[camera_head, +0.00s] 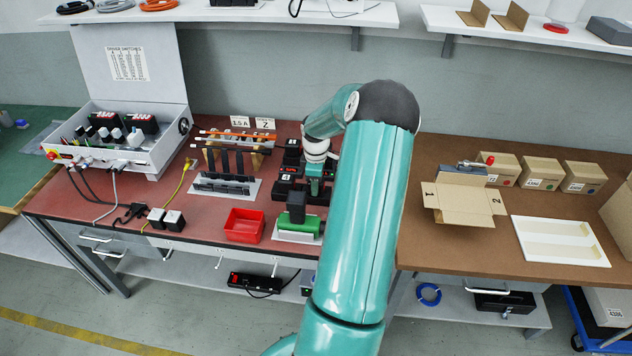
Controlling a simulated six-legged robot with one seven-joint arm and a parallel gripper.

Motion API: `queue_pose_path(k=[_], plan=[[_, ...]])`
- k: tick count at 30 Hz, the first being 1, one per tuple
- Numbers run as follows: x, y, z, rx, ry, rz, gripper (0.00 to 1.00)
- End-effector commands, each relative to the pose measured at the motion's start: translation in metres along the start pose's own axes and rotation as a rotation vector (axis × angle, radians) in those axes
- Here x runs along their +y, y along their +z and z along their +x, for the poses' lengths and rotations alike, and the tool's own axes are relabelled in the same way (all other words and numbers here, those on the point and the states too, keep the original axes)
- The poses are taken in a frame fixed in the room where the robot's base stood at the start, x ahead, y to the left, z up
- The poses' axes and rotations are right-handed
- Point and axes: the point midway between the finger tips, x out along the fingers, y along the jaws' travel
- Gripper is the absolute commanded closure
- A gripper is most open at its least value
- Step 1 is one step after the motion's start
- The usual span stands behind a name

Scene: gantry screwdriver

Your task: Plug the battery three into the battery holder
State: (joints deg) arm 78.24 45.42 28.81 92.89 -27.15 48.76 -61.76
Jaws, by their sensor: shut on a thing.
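My gripper (315,186) points down over the black battery station on the red-brown bench, behind my arm. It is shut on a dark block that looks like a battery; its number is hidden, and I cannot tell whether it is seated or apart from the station. The station (284,187) has several black units, one marked 4 at its left side and some with small red displays. My arm hides its right part.
An open white control box (125,133) is at far left. An open cardboard box (462,202) and a white tray (560,241) lie on the right bench.

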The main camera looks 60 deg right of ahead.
Motion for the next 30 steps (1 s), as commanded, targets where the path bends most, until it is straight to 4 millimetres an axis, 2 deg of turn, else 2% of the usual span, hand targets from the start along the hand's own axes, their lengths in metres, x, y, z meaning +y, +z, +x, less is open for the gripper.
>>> queue_pose_path(k=[21, 22, 24, 26, 30], plan=[[0.0001, 0.0001, 0.0062, 0.0, 0.0, 0.0, 0.88], [0.0001, 0.0, 0.0062, 0.0, 0.0, 0.0, 0.56], [0.0001, 0.0, 0.0062, 0.0, 0.0, 0.0, 0.43], [0.0001, 0.0, 0.0063, 0.0, 0.0, 0.0, 0.33], [0.0, 0.0001, 0.0063, 0.0, 0.0, 0.0, 0.33]])
